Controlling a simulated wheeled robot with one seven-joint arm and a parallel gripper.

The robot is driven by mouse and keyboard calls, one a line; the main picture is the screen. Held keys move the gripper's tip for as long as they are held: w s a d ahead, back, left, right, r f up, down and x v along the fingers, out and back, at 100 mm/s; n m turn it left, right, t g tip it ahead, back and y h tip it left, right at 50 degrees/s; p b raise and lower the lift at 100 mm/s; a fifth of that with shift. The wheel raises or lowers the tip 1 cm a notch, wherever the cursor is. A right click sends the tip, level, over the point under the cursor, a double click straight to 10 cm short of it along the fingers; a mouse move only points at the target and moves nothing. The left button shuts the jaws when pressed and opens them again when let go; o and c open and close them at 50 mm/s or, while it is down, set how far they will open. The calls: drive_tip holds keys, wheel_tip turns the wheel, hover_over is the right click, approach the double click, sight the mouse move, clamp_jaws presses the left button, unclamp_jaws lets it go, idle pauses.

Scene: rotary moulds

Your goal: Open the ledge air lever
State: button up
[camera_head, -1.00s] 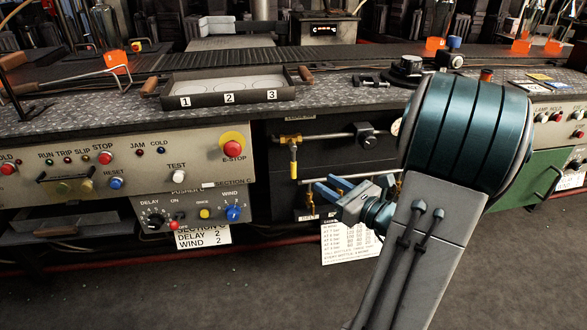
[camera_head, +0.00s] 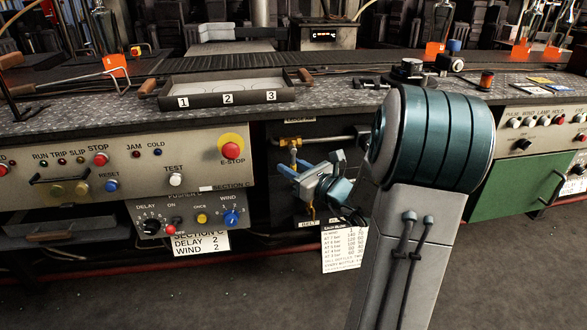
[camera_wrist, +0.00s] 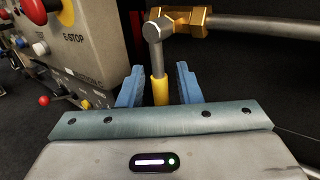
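The ledge air lever appears to be the yellow-handled lever (camera_wrist: 159,88) hanging straight down from a brass valve (camera_wrist: 182,20) on a horizontal pipe. In the head view its grey upper end (camera_head: 294,155) shows just under the brass valve (camera_head: 289,142), and the handle below is mostly hidden by my gripper. My gripper (camera_wrist: 159,84) has its two blue fingers on either side of the yellow handle, with a visible gap on both sides. The fingers are open. In the head view my gripper (camera_head: 287,178) is inside the dark recess.
A grey control panel (camera_head: 75,150) with an E-STOP button (camera_head: 231,148) stands left of the recess. A second brass fitting (camera_head: 311,212) sits lower, by a "BELT" label. A printed sheet (camera_head: 343,250) hangs below. The pipe (camera_wrist: 260,27) runs right from the valve.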

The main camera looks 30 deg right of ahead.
clamp_jaws()
